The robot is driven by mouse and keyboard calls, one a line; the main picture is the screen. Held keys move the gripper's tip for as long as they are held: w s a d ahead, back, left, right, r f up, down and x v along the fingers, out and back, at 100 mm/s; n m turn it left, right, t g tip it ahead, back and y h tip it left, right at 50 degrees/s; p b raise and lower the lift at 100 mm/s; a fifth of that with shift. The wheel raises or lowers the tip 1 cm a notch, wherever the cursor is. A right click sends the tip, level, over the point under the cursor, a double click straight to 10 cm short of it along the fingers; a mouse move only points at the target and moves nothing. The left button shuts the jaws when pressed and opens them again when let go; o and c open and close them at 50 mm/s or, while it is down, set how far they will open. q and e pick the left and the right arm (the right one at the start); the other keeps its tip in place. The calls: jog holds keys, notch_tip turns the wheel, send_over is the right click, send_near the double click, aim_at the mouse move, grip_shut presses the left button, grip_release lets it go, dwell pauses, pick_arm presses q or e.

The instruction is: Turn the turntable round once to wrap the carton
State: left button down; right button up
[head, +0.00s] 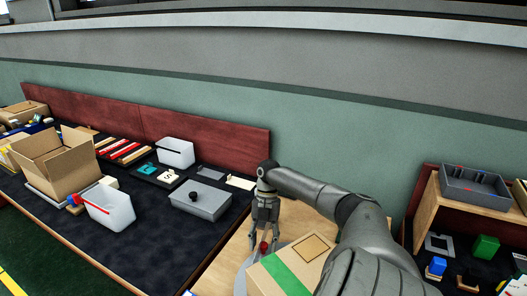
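The carton (283,275) is a brown box with a green band across its top. It stands at the bottom centre, partly hidden by my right arm. A grey edge of the turntable (240,283) shows to its left; the rest is hidden under the carton or out of the picture. A small red knob (264,247) stands beside the carton. My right gripper (264,243) points down over the knob. Its fingers look spread, with the knob between or just behind their tips; I cannot tell whether they touch it. My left gripper is not in view.
The dark table at left holds an open cardboard box (55,172), white bins (108,209), a grey lidded box (200,198) and small items. A wooden shelf (428,208) with a grey tray (474,186) and coloured blocks stands at right. A green wall is behind.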

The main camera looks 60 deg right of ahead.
jog(key=v, duration=1.2)
dwell(0.5)
